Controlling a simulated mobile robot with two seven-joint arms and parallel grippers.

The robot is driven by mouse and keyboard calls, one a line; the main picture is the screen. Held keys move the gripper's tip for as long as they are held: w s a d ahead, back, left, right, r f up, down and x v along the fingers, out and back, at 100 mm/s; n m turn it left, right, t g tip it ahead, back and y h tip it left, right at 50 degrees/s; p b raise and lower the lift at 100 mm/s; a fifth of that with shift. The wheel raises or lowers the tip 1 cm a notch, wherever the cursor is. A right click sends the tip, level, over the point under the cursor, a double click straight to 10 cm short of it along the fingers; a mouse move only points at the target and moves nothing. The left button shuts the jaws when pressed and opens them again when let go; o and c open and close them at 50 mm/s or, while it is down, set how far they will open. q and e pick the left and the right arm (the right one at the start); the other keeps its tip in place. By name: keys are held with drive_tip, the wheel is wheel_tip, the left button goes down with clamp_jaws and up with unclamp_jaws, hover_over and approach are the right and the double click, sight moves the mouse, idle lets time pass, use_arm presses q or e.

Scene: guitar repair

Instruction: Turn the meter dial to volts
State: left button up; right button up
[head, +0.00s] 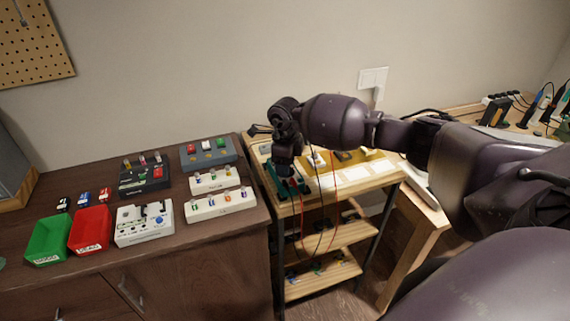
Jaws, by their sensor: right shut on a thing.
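The meter (294,189) is a dark green box on the top of the wooden shelf cart, with a red and a black lead running from it. My right gripper (284,171) points down onto the meter from above. It is shut at the meter's dial, which is hidden beneath it. The dial's setting cannot be read from here. My left gripper is not in view.
The wooden cart (345,185) has lower shelves with small parts, and the leads hang down in front of them. On the dark cabinet at left stand a green bin (47,246), a red bin (90,230) and several pedal-like boxes. A wall socket (373,78) is behind.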

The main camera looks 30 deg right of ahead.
drive_tip(key=o, duration=0.6)
drive_tip(key=shift+o, duration=0.2)
drive_tip(key=shift+n, duration=0.3)
